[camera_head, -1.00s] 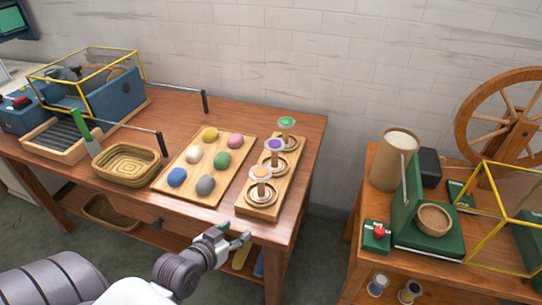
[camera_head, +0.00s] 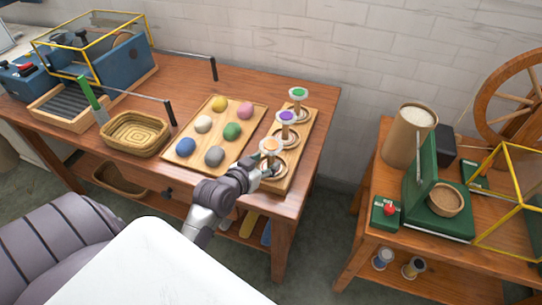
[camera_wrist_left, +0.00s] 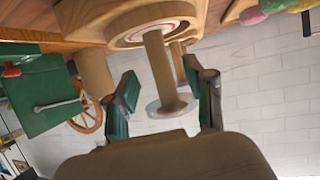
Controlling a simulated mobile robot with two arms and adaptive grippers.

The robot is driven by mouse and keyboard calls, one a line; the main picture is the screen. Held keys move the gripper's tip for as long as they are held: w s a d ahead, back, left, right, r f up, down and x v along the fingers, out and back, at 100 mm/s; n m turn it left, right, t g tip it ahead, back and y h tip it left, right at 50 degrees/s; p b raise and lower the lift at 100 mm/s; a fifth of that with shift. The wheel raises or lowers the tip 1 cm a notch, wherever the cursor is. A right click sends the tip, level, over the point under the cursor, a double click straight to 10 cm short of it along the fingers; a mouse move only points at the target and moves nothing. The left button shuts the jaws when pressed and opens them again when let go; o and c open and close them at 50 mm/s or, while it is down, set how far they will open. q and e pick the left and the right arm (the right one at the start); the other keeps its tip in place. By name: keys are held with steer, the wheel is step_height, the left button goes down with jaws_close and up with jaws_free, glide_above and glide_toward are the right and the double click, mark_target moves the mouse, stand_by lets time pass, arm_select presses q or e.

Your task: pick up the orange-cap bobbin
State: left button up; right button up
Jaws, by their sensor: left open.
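The orange-cap bobbin (camera_head: 270,146) stands upright at the near end of the wooden bobbin rack, with its lower part partly hidden by my gripper. The purple-cap bobbin (camera_head: 287,117) and green-cap bobbin (camera_head: 298,93) stand behind it on the same rack (camera_head: 304,132). My left gripper (camera_head: 264,175) is at the near bobbin, open. In the left wrist view, which looks inverted, the bobbin's pale shaft and clear disc (camera_wrist_left: 169,108) lie between the open fingers (camera_wrist_left: 166,92), with a gap visible on each side. My right gripper is not in view.
A wooden tray (camera_head: 190,160) of several coloured wool balls lies left of the rack. A woven basket (camera_head: 136,134) and yellow-framed blue machine (camera_head: 130,55) stand further left. A second table (camera_head: 350,245) with a green box (camera_head: 425,190) is to the right, across a gap.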

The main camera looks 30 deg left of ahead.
mark_target(266, 161)
arm_select(q)
steer(key=x, duration=0.4)
steer(key=shift+r, duration=0.1)
jaws_close()
